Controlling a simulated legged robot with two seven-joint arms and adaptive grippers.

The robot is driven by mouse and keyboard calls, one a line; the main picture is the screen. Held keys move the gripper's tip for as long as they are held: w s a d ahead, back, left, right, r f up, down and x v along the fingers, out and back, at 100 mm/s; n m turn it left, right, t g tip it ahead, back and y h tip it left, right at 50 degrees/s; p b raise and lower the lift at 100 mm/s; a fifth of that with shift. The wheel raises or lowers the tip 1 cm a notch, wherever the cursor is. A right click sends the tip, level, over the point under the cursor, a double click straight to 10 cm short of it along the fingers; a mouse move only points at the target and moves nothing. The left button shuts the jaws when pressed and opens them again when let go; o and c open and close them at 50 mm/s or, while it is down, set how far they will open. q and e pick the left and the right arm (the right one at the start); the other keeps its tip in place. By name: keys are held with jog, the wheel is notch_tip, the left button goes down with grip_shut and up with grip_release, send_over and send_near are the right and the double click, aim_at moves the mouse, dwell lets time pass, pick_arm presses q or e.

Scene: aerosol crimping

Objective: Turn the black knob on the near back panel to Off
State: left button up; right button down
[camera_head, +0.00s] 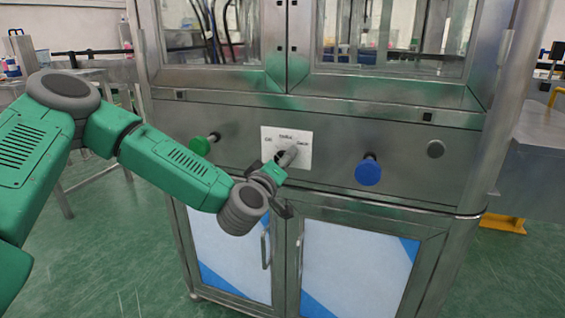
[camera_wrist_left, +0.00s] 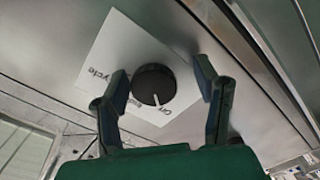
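The black knob (camera_wrist_left: 152,84) sits on a white label plate (camera_wrist_left: 118,50) in the left wrist view. Its white pointer line faces the short word at the plate's lower edge, which looks like "Off". "Enable" and "Cycle" are printed further left around the knob. My left gripper (camera_wrist_left: 161,68) is open, with one finger on each side of the knob and a visible gap to both. In the head view my left gripper (camera_head: 283,160) is in front of the plate (camera_head: 301,155) and largely hides the knob. My right gripper is not in view.
A green knob (camera_head: 201,145) is left of the plate, and a blue knob (camera_head: 368,171) is to its right. A small round grey fitting (camera_head: 436,149) is further right. Cabinet doors with a handle (camera_head: 265,248) are below, glass windows above.

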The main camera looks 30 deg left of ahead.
pick_arm(q)
jog(key=shift+r, duration=0.2)
jog(key=v, duration=1.2)
jog(key=shift+f, duration=0.25)
